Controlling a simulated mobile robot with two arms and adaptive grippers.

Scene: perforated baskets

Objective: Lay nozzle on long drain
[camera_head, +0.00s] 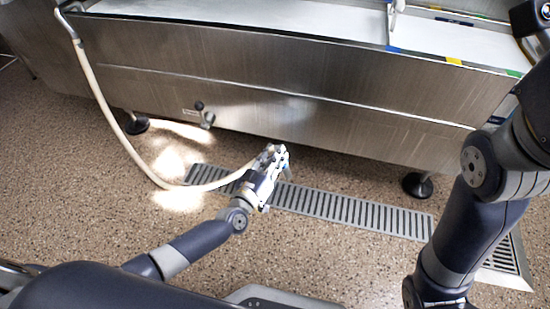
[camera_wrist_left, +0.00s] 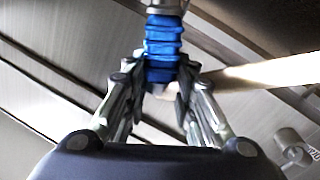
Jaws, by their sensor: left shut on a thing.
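My left gripper (camera_head: 272,158) is shut on the blue nozzle (camera_wrist_left: 162,45), which sits between its fingers in the left wrist view. In the head view the gripper hides most of the nozzle, and only a small blue part (camera_head: 288,172) shows. A pale hose (camera_head: 112,122) hangs from the machine's upper left, curves near the floor and runs to the gripper. The long drain (camera_head: 345,208) is a slotted grey grate in the floor. The gripper is over its left part, and I cannot tell how high. My right arm (camera_head: 475,225) rises at the right; its fingers do not show.
A long steel machine (camera_head: 300,85) stands behind the drain on round feet (camera_head: 417,185), with a small valve handle (camera_head: 204,114) on its front. Another grate (camera_head: 505,262) lies at the lower right. The speckled floor (camera_head: 320,255) in front of the drain is clear.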

